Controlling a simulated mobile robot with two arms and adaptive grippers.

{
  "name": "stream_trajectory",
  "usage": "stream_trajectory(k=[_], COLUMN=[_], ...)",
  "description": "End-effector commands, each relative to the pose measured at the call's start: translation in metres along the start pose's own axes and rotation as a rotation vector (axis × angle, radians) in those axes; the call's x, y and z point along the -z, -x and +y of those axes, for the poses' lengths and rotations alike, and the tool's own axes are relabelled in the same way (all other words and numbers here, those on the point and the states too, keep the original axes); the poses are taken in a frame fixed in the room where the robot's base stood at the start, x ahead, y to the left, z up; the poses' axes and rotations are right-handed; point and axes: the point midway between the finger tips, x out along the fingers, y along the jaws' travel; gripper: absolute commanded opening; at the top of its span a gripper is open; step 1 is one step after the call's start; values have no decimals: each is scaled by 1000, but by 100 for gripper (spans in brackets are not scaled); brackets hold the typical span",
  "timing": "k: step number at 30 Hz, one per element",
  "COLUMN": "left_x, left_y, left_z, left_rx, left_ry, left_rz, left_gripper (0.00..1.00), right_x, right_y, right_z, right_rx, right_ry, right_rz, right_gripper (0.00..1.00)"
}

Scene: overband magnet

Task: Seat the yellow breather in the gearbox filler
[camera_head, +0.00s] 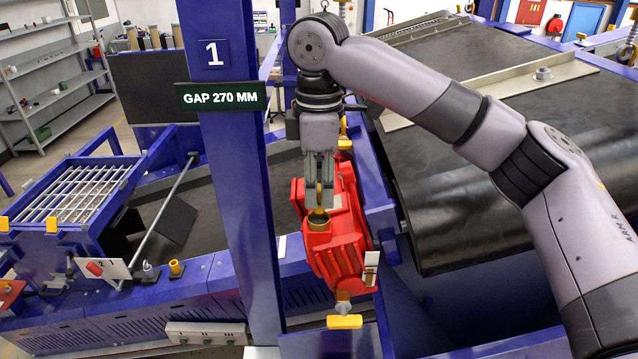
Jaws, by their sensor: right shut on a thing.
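The red gearbox (337,245) hangs on the blue frame in the middle of the view. Its filler (318,217) is a brass-coloured round opening on top, near its left side. My right gripper (320,193) points straight down, right above the filler, and is shut on a small yellow part, the yellow breather (319,197). The breather shows as a narrow strip between the fingers; its lower end is close to the filler, and I cannot tell whether it touches or enters it. My left gripper is out of view.
A blue post (226,170) with a "GAP 270 MM" sign (221,97) stands just left of my gripper. A black belt (480,130) lies to the right under my arm. A small yellow fitting (176,268) stands on the blue ledge at left, beside a grate box (78,190).

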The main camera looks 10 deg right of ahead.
Motion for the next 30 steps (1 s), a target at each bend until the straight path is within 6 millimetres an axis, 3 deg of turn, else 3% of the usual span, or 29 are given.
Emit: stream_trajectory(k=[30], left_x=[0], left_y=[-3], left_z=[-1], left_rx=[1], left_ry=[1], left_rz=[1], left_gripper=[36], right_x=[0], right_y=[-10], right_z=[0], right_rx=[0], right_ry=[0], right_rz=[0], right_gripper=[0])
